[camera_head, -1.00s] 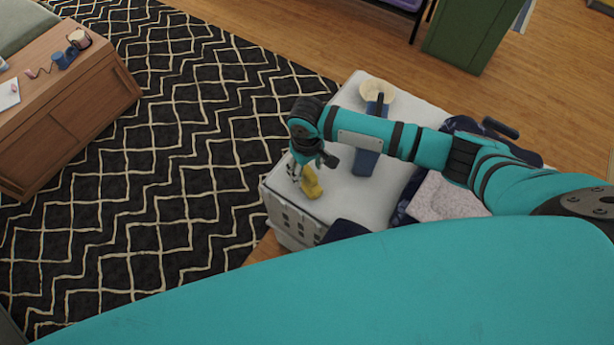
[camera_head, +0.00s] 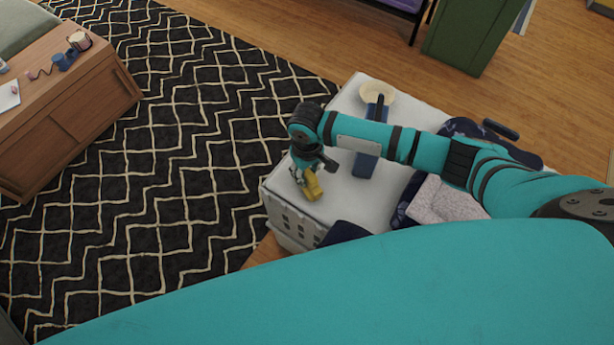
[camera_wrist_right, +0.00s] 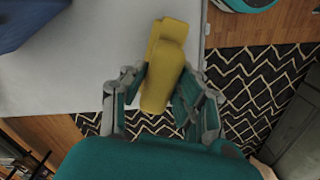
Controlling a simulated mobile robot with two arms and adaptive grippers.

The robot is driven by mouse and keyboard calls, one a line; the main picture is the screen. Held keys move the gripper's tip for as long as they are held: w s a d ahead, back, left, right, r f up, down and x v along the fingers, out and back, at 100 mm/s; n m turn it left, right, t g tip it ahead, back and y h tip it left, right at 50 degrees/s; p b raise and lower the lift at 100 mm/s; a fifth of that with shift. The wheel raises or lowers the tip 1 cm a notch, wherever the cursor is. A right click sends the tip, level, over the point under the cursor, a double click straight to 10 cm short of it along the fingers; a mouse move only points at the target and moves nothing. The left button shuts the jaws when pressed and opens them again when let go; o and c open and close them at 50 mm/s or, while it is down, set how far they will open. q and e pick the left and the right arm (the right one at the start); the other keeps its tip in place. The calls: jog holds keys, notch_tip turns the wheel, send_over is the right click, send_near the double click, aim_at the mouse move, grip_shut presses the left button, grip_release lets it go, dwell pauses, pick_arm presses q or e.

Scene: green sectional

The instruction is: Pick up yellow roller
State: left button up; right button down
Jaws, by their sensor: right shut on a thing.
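The yellow roller (camera_head: 313,187) is at the near left corner of a white-topped surface (camera_head: 345,196). My right gripper (camera_head: 303,175) is shut on it. In the right wrist view the yellow roller (camera_wrist_right: 163,72) stands between the two fingers of my right gripper (camera_wrist_right: 160,90), which touch its sides. Whether the roller is clear of the surface I cannot tell. My left gripper is not in view.
On the same surface are a blue long-handled object (camera_head: 366,160), a cream bowl (camera_head: 377,92) and dark blue cloth with a speckled grey item (camera_head: 447,202). A patterned black rug (camera_head: 170,150) and a wooden cabinet (camera_head: 75,110) lie to the left.

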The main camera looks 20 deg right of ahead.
jog(key=shift+r, duration=0.1)
jog(key=shift+r, duration=0.45)
jog(key=shift+s+a+r, duration=0.1)
jog(key=shift+s+r, duration=0.15)
jog(key=shift+r, duration=0.4)
jog(key=shift+s+r, duration=0.25)
jog(key=shift+r, duration=0.35)
jog(key=s+a+r, duration=0.1)
jog(key=s+a, duration=0.2)
jog(key=s, duration=1.1)
jog(key=shift+s+a+r+b, duration=0.15)
jog(key=shift+s+r+b, duration=0.1)
jog(key=shift+s+b, duration=0.15)
